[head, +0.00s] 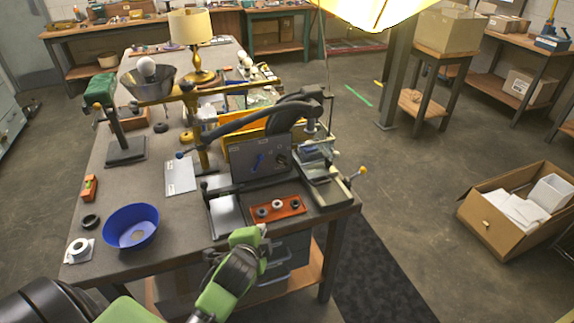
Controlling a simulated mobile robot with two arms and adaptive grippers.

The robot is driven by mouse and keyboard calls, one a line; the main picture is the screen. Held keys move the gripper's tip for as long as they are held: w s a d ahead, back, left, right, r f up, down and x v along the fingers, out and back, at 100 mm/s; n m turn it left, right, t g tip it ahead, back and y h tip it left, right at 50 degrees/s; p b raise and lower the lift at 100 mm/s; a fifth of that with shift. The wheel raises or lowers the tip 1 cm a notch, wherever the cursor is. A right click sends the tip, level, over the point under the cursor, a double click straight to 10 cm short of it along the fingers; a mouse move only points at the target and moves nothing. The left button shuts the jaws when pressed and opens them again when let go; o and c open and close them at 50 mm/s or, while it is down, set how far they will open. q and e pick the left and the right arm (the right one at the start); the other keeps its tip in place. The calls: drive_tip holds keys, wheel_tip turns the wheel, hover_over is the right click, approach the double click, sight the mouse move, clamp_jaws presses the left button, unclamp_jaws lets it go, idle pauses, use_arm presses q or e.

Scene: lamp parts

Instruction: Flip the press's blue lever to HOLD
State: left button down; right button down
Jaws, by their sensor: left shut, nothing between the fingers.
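The press (315,155) stands at the right front corner of the workbench. Its dark grey panel (245,174) faces me and carries a small blue lever (258,161), tilted a little off upright. A dark knob (281,159) sits to its right. Small pale labels are on the panel, but I cannot read them or tell which position the lever marks. My left gripper (263,230) comes in from the bottom, at the bench's front edge, below the panel and apart from the lever. It is shut and empty. My right gripper does not show.
A red-brown tray (292,210) with several small round parts lies between my left gripper and the panel. A long dark handle (230,126) reaches left above the panel. A blue bowl (131,242) stands at the left front. An open carton (480,226) is on the floor at right.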

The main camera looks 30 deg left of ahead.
sight(257, 164)
use_arm(q)
drive_tip(key=w+a+r+m+t+y, duration=0.1)
drive_tip(key=w+a+r+m+t, duration=0.3)
drive_tip(key=w+r+m, duration=0.3)
drive_tip(key=w+a+r, duration=0.1)
drive_tip(key=w, duration=0.2)
drive_tip(key=shift+a+r+y, duration=0.2)
drive_tip(key=shift+y, duration=0.2)
drive_tip(key=shift+w, duration=0.1)
drive_tip(key=p+x, duration=0.1)
drive_tip(key=x, duration=0.8)
drive_tip(key=shift+w+a+f, duration=0.1)
drive_tip(key=shift+w+a, duration=0.05)
drive_tip(key=shift+w, duration=0.2)
